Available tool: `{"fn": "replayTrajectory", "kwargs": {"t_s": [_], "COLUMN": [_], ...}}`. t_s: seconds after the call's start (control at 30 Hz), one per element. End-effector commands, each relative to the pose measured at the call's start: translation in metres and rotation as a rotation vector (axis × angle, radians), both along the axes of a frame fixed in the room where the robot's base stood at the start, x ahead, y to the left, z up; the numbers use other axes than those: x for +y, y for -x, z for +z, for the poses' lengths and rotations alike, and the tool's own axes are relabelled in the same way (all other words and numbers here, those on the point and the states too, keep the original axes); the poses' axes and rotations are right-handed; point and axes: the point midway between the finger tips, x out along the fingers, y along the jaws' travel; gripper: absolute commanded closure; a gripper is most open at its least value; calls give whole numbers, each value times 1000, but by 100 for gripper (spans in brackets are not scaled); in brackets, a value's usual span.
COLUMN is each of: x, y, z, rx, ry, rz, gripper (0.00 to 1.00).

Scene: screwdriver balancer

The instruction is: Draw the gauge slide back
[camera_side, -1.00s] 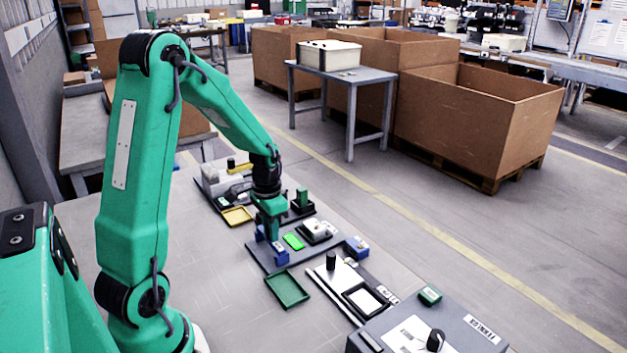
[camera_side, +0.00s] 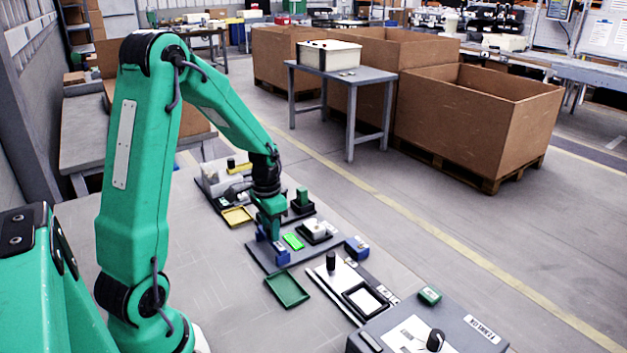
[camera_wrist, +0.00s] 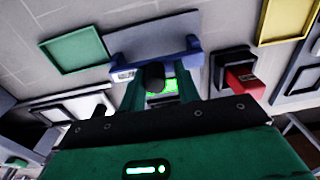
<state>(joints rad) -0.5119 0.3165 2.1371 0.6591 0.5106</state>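The blue slide bar (camera_wrist: 180,56) lies across a grey plate in the wrist view, with a white label at its left end. A black knob (camera_wrist: 155,76) stands at its middle. The green fingers of my gripper (camera_wrist: 160,88) are on either side of the knob, with gaps showing. A lit green display (camera_wrist: 160,88) shows just below the knob. In the side view my gripper (camera_side: 270,232) is low over the grey plate (camera_side: 257,258), near a blue block (camera_side: 282,257). The fingertips and knob are hidden there.
A green tray (camera_side: 287,302) lies in front of the plate and a yellow tray (camera_side: 237,223) behind it. A red block (camera_wrist: 243,84) in a black holder stands right of my gripper in the wrist view. A black-knobbed fixture (camera_side: 331,262) and a grey console (camera_side: 470,325) are at the front right.

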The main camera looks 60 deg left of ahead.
Motion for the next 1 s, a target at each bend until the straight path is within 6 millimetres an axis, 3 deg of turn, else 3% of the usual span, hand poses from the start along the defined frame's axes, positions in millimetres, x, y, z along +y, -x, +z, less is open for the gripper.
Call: {"fn": "replayTrajectory", "kwargs": {"t_s": [0.03, 0.17, 1.0], "x": [-9, -9, -5], "y": [11, 11, 7], "z": [-11, -7, 54], "rx": [40, 40, 24], "ry": [22, 22, 13], "rz": [-7, -8, -2], "gripper": [53, 53, 53]}}
